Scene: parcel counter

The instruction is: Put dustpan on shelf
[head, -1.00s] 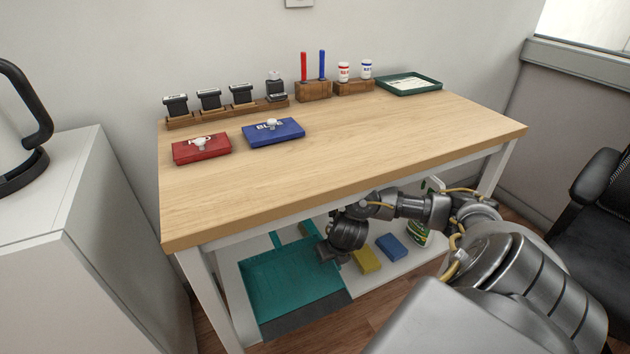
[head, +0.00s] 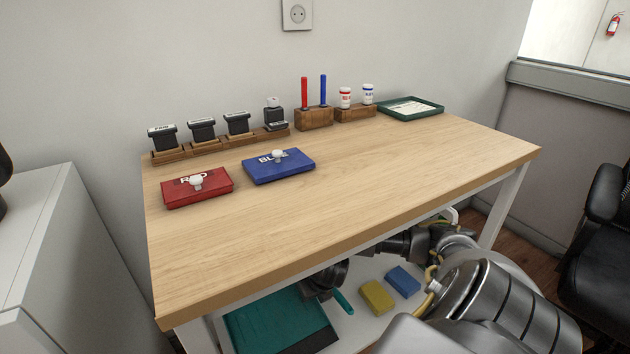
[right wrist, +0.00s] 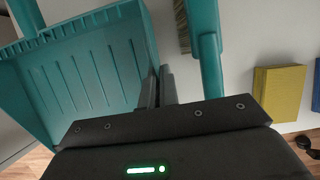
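The teal dustpan (head: 268,318) is under the tabletop, at the white lower shelf (head: 362,324); the table edge hides its rear. I cannot tell whether it rests fully on the shelf. My right gripper (right wrist: 158,82) reaches under the table. In the right wrist view its fingers are close together, with the side wall of the dustpan (right wrist: 85,70) running in between them. A teal brush handle (right wrist: 207,55) lies just right of the fingers and also shows in the head view (head: 342,302). My left gripper is out of view.
A yellow sponge (head: 377,297) and a blue sponge (head: 403,281) lie on the shelf to the right. The wooden tabletop (head: 340,200) overhangs my right arm. A black chair (head: 598,240) stands at right, a white cabinet (head: 35,240) at left.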

